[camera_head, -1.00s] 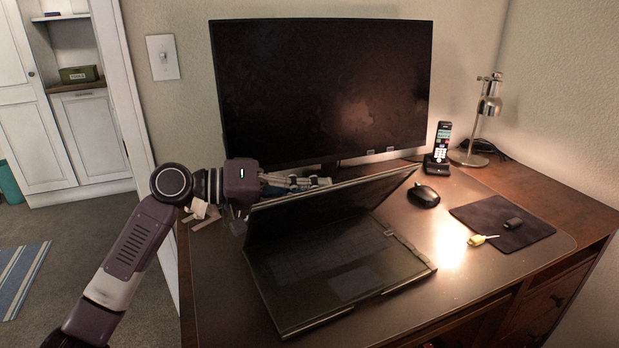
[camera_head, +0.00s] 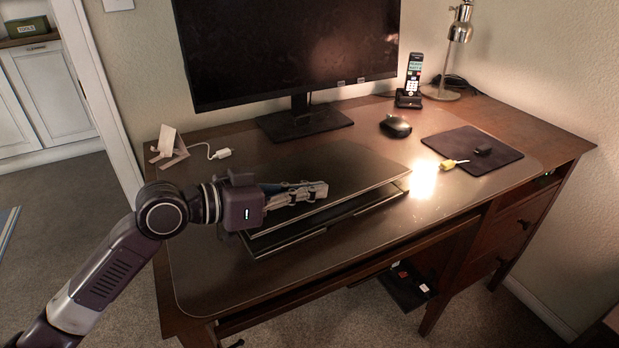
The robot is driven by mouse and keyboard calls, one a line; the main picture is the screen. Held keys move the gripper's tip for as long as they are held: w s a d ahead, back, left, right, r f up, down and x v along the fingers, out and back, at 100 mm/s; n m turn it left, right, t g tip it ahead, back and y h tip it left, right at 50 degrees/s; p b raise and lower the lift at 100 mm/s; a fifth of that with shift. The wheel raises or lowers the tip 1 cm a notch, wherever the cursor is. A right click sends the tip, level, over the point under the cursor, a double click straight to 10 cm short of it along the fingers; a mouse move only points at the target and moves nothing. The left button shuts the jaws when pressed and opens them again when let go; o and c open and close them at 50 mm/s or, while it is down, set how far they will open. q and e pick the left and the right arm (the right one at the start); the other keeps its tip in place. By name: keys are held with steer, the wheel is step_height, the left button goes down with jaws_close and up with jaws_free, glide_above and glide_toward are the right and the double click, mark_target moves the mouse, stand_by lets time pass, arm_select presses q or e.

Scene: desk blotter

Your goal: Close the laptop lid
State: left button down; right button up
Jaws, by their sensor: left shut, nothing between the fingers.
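The dark laptop (camera_head: 345,220) lies on the desk blotter in front of the monitor. Its lid (camera_head: 340,172) is down low over the base, nearly flat, with a narrow gap showing along the front edge. My left gripper (camera_head: 318,190) is shut and empty. It lies over the front left part of the lid, pointing right, and appears to rest on it. My right gripper is not in view.
The monitor (camera_head: 290,50) stands behind the laptop. A mouse (camera_head: 396,126), cordless phone (camera_head: 411,80), lamp (camera_head: 460,25) and dark mouse pad (camera_head: 480,165) with a yellow-ended stick (camera_head: 452,163) are at the right. A small stand (camera_head: 172,145) is at the back left. The front blotter is clear.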

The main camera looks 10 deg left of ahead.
arm_select(q)
steer(key=shift+s+d+f+m, duration=0.1)
steer(key=shift+f+m, duration=0.2)
steer(key=shift+f, duration=0.3)
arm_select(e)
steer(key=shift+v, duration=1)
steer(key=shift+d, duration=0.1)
